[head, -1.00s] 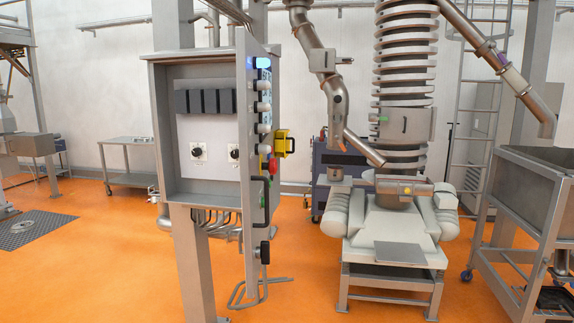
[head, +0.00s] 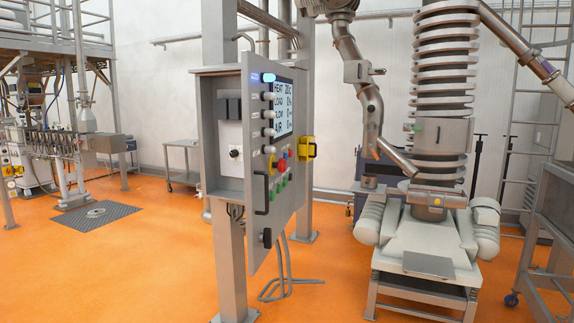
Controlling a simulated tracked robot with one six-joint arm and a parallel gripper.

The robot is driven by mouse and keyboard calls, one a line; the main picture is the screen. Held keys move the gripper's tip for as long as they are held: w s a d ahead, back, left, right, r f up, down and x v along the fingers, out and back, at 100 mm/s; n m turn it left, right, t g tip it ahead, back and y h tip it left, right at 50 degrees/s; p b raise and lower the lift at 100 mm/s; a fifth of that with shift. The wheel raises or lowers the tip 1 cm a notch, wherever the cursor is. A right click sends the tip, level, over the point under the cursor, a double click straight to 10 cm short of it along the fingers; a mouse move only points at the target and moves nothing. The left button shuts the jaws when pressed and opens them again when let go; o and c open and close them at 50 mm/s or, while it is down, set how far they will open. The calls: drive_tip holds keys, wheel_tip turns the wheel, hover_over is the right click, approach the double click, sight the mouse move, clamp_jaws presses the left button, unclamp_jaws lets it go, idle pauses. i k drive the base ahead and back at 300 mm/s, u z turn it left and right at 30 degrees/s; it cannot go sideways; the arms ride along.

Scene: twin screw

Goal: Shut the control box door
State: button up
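The control box (head: 207,130) is a grey metal cabinet on an upright post, left of the picture's middle. Its door (head: 258,225) hangs partly open, with the free left edge standing out towards me and the right edge at the box. The door's front face shows a screen (head: 283,107), a column of knobs, red, yellow and green buttons, and two dark handles, one (head: 261,193) near the left edge. Through the gap at the left I see part of the inner panel (head: 231,165); the door hides the remainder. My gripper is not in view.
A yellow fitting (head: 308,147) sits on a post just right of the box. Bent pipes (head: 277,285) stand on the floor below the door. A pale machine with a spiral column (head: 430,245) stands right. Orange floor (head: 150,260) at the left front is clear.

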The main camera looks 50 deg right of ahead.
sight(268, 87)
drive_tip(key=z, duration=1.55)
drive_tip(key=i, duration=0.95)
drive_tip(key=z, duration=0.25)
drive_tip(key=k, duration=0.15)
drive_tip(key=u, duration=0.1)
